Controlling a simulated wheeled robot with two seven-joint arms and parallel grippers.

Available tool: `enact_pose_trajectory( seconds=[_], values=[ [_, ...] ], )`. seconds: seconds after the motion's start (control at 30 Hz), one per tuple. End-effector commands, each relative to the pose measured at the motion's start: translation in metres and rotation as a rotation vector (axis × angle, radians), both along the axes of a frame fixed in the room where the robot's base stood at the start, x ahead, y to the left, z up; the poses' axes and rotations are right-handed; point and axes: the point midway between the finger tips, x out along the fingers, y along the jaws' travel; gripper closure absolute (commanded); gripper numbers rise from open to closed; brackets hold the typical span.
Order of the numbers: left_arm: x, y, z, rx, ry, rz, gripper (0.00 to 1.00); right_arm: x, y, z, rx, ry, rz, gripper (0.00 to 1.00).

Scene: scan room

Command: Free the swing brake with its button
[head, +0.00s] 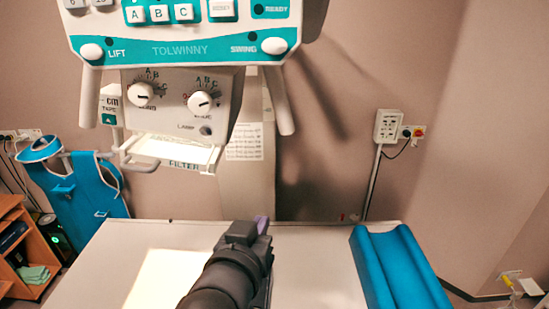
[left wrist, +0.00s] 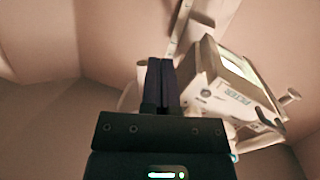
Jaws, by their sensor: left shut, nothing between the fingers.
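The white and teal tube head panel (head: 178,32) hangs at the top of the head view. Its white oval swing button (head: 275,45) sits at the lower right corner, beside the word SWING. A matching lift button (head: 91,51) is at the lower left. My left gripper (head: 262,224) is below the panel, over the table, seen from behind and clear of the button. In the left wrist view its fingers (left wrist: 160,82) are together and empty, pointing up beside the tube head's filter part (left wrist: 238,98). The swing button cannot be made out there. My right gripper is not in view.
White handles (head: 279,100) hang at both sides of the panel, and a filter tray (head: 178,150) juts out below the dials. The pale table (head: 315,262) carries a blue trough cushion (head: 400,268) at right. A blue apron (head: 88,195) hangs at left.

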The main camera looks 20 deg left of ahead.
Motion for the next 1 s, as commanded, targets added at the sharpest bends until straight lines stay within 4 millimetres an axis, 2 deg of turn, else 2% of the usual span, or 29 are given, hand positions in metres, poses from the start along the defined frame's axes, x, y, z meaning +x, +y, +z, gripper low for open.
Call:
enact_pose_trajectory(
  seconds=[0.03, 0.13, 0.3, 0.4, 0.5, 0.67, 1.0],
  values=[
    [0.005, -0.002, 0.025, -0.020, -0.089, 0.002, 1.00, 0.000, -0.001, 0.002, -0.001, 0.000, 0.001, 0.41],
    [0.011, -0.007, 0.074, -0.066, -0.275, -0.003, 1.00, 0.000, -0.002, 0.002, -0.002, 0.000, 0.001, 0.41],
    [0.004, -0.017, 0.155, -0.139, -0.588, -0.037, 1.00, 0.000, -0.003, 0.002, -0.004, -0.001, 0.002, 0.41],
    [-0.006, -0.023, 0.192, -0.169, -0.740, -0.068, 1.00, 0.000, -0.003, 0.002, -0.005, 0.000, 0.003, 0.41],
    [-0.016, -0.027, 0.217, -0.189, -0.846, -0.095, 1.00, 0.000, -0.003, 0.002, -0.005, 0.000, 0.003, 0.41],
    [-0.025, -0.031, 0.235, -0.202, -0.924, -0.117, 1.00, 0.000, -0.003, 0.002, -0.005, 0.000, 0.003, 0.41],
    [-0.024, -0.031, 0.235, -0.202, -0.926, -0.118, 1.00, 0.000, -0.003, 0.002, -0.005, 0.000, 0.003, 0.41]
  ],
)
